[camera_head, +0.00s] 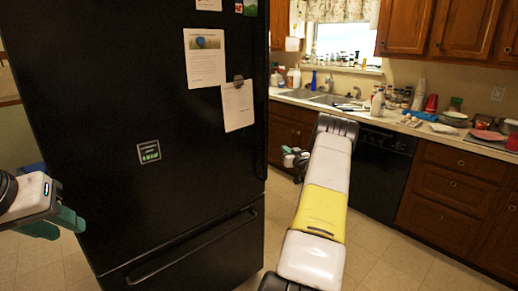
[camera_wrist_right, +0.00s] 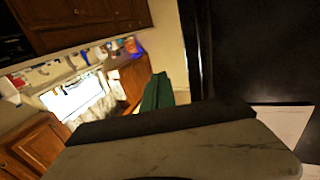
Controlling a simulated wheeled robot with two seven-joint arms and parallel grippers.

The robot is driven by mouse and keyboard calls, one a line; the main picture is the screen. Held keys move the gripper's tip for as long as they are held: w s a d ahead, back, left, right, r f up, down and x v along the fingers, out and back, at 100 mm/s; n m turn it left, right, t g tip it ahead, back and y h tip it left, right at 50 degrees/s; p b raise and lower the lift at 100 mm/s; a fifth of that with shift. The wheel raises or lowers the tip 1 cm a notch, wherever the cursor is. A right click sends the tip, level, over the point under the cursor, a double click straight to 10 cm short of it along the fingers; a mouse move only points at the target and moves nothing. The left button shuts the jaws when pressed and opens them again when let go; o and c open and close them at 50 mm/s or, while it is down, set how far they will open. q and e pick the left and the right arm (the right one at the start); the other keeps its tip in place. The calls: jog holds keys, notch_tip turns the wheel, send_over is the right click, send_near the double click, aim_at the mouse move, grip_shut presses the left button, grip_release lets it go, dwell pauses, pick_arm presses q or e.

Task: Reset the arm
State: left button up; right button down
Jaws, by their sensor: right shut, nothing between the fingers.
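My right arm (camera_head: 322,205), white with a yellow band, reaches up and away from the bottom centre in the head view. My right gripper (camera_head: 294,158) is small at its far end, beside the black fridge's right edge, shut and empty. In the right wrist view a green finger (camera_wrist_right: 156,92) shows behind a pale link that covers the lower part. My left gripper (camera_head: 56,224), with green fingers, is at the left edge in front of the fridge; its finger gap is not clear.
The black fridge (camera_head: 140,110) fills the left and centre, with papers on its door. A cluttered counter (camera_head: 400,123) with a sink (camera_head: 330,98) runs along the back right, above a black dishwasher (camera_head: 378,170). The tiled floor (camera_head: 405,265) is clear at lower right.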

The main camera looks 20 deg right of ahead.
jog(key=s+d, duration=0.2)
jog(key=s, duration=0.4)
jog(key=w+a+r+g+h, duration=0.1)
jog(key=w+a+r+g, duration=0.15)
jog(key=a+r, duration=0.95)
jog(key=s+a+r+g, duration=0.3)
jog(key=s+a+r, duration=0.4)
jog(key=a+r, duration=0.2)
jog(key=s+a+r+g+y, duration=0.2)
jog(key=s+a+r+g, duration=0.1)
jog(key=s+a, duration=1.25)
jog(key=s+a+f+g+y, duration=0.1)
jog(key=s+a, duration=0.3)
jog(key=s, duration=0.6)
jog(key=s+a+f+n+g+y, duration=0.1)
jog(key=s+a+f+g, duration=0.1)
jog(key=s, duration=0.8)
jog(key=shift+s+a+f+n+y, duration=0.15)
jog(key=shift+a+f+n+y, duration=0.2)
jog(key=shift+a+f, duration=0.65)
jog(key=shift+a+r, duration=0.2)
